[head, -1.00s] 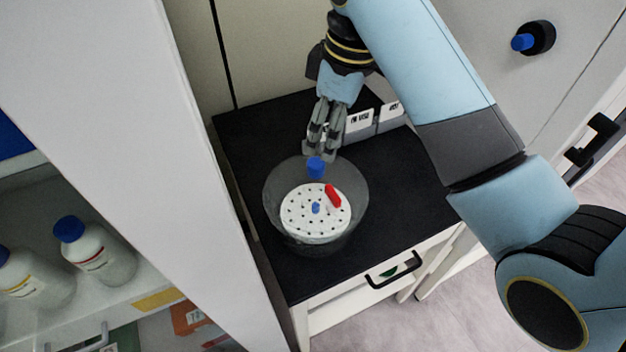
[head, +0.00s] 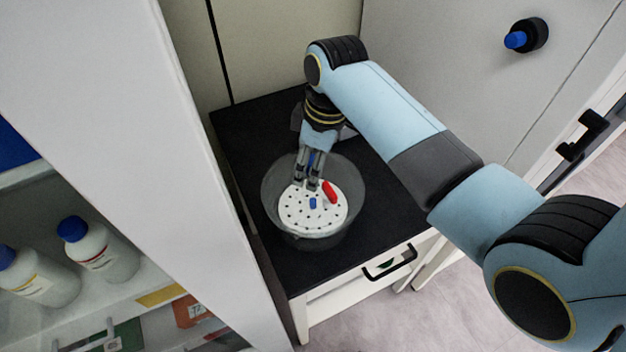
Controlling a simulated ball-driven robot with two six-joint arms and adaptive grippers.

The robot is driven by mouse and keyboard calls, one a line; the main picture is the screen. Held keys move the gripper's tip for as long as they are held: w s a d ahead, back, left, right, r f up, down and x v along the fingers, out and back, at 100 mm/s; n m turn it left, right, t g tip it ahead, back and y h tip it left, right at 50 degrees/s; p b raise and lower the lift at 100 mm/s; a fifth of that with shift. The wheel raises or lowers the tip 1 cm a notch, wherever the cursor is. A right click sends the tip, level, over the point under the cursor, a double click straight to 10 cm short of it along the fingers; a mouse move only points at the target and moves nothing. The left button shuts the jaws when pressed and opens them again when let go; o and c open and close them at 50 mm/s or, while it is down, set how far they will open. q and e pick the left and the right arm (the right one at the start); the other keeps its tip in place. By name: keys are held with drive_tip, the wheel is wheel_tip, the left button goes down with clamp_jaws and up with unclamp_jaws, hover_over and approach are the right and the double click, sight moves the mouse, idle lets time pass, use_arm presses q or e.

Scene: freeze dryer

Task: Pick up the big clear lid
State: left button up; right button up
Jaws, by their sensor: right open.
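The big clear lid (head: 345,222) stands on the black tabletop as a see-through round cover. A white disc with holes (head: 300,220) shows through it, with a red-capped piece (head: 329,192) and a small blue piece (head: 313,203). My right gripper (head: 308,186) points down over the back part of the lid. Its fingers are open and appear on either side of the knob; I cannot tell whether they touch it. My left gripper is not in view.
The black tabletop (head: 265,265) is clear in front of the lid. A tall white panel (head: 190,180) rises close on the left, beside a shelf of blue-capped bottles (head: 100,250). A white cabinet with a blue knob (head: 516,40) stands at the back right.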

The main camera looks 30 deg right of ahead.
clamp_jaws()
idle(0.3)
drive_tip(key=shift+r, duration=0.1)
